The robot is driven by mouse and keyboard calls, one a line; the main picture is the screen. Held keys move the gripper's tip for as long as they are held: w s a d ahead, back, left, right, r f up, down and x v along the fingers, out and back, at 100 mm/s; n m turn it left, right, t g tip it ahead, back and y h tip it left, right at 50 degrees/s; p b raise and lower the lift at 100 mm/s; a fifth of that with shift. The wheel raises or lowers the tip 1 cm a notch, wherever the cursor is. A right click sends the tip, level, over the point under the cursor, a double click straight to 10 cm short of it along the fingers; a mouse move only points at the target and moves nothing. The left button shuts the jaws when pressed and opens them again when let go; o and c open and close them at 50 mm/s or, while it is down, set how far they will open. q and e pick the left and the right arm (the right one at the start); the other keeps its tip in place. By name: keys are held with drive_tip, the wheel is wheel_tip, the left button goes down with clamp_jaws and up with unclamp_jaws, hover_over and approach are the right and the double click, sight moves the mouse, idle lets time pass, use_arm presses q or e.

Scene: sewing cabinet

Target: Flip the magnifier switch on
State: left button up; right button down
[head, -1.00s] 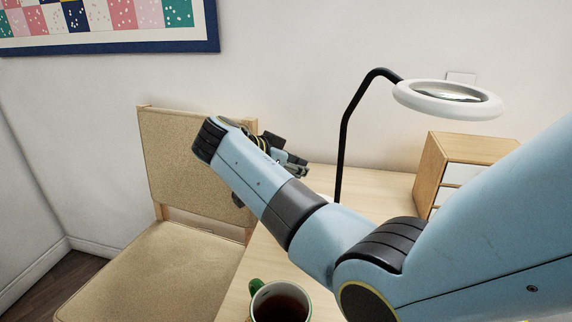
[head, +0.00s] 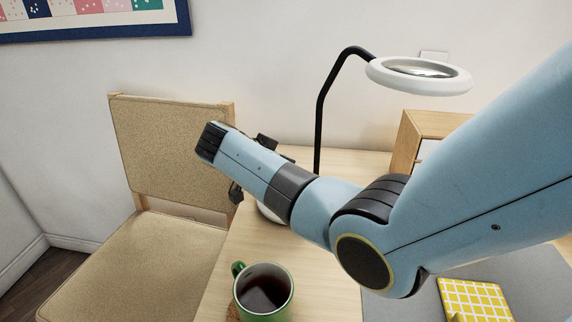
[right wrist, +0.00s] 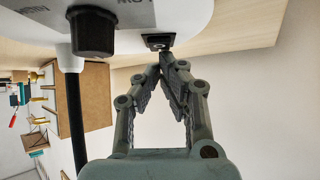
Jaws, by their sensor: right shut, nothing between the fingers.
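The magnifier lamp stands on the desk, with a white ring head (head: 418,76) on a black bent stem (head: 320,110). Its white base (head: 268,213) is mostly hidden behind my right arm. In the right wrist view the base (right wrist: 190,14) fills the top, with a black knob (right wrist: 92,32) and a small black switch (right wrist: 160,42) at its edge. My right gripper (right wrist: 165,58) is shut and empty, its tips just below the switch; I cannot tell whether they touch it. The switch's position is unclear. My left gripper is out of view.
A green mug (head: 264,292) of dark drink stands at the desk's front left. A chair (head: 170,150) is at the left. A wooden cabinet (head: 405,140) stands at the right. A yellow patterned item (head: 474,300) lies on a grey mat (head: 395,305).

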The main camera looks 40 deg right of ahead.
drive_tip(key=shift+a, duration=0.15)
drive_tip(key=shift+a, duration=0.65)
